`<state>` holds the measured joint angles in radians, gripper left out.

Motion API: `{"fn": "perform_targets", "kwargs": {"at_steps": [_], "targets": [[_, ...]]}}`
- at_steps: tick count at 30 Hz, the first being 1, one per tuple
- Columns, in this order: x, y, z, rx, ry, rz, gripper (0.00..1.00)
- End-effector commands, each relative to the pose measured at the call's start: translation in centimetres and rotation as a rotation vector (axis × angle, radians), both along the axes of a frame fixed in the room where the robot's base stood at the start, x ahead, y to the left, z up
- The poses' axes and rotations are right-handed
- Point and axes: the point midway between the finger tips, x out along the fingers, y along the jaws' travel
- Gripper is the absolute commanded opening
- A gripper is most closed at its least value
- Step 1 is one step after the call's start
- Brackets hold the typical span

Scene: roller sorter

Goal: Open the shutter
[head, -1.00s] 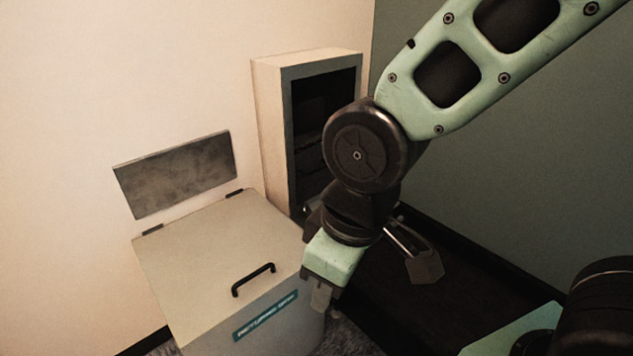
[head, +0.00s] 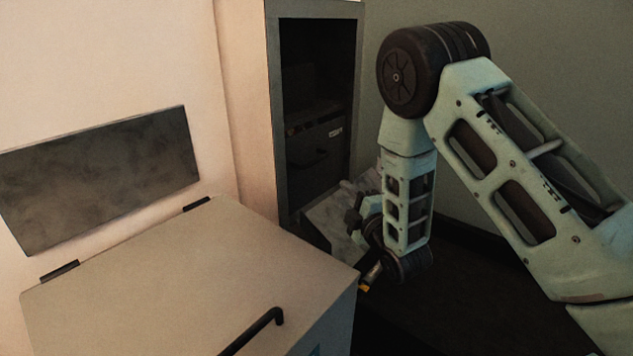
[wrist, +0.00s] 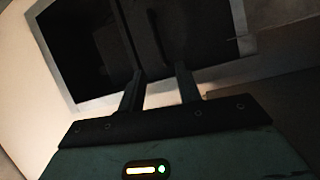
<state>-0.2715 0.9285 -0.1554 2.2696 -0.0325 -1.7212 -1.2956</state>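A dark grey panel with a bar handle (head: 308,160) and a small white label stands inside the tall cabinet (head: 273,120); I take this panel to be the shutter (head: 318,140). The space above it is in deep shadow. In the wrist view, the cabinet opening shows dark ahead of my gripper (wrist: 160,69), with a dark bar inside it. My gripper's two fingers are apart with nothing visible between them. Its distance from the handle cannot be told. In the head view my gripper is low, in front and right of the cabinet, and largely hidden by my wrist.
A beige lidded box (head: 190,270) with a black handle (head: 255,330) stands at the front left. A grey plate (head: 100,180) is on the wall above it. A pale tilted sheet (head: 340,215) lies below the cabinet opening. Dark floor is at the right.

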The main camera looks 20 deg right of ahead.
Motion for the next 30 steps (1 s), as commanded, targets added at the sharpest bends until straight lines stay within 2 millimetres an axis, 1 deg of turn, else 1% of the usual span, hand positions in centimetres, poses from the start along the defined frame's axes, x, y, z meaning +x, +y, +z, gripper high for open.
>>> {"fn": "perform_targets", "kwargs": {"at_steps": [1, 5, 8, 10, 14, 24, 30], "targets": [[-0.1, -0.4, -1.1, -0.024, -0.033, -0.001, 0.34], [-0.1, -0.8, -1.1, -0.058, -0.086, -0.003, 0.34], [0.7, -0.7, -0.8, -0.062, -0.097, -0.003, 0.34], [1.6, -0.5, -0.6, -0.061, -0.098, -0.003, 0.34], [4.0, 0.1, -0.2, -0.059, -0.098, -0.003, 0.34], [10.8, 1.7, 1.0, -0.058, -0.096, -0.004, 0.34], [14.2, 2.5, 1.5, -0.059, -0.094, -0.003, 0.34]]}}
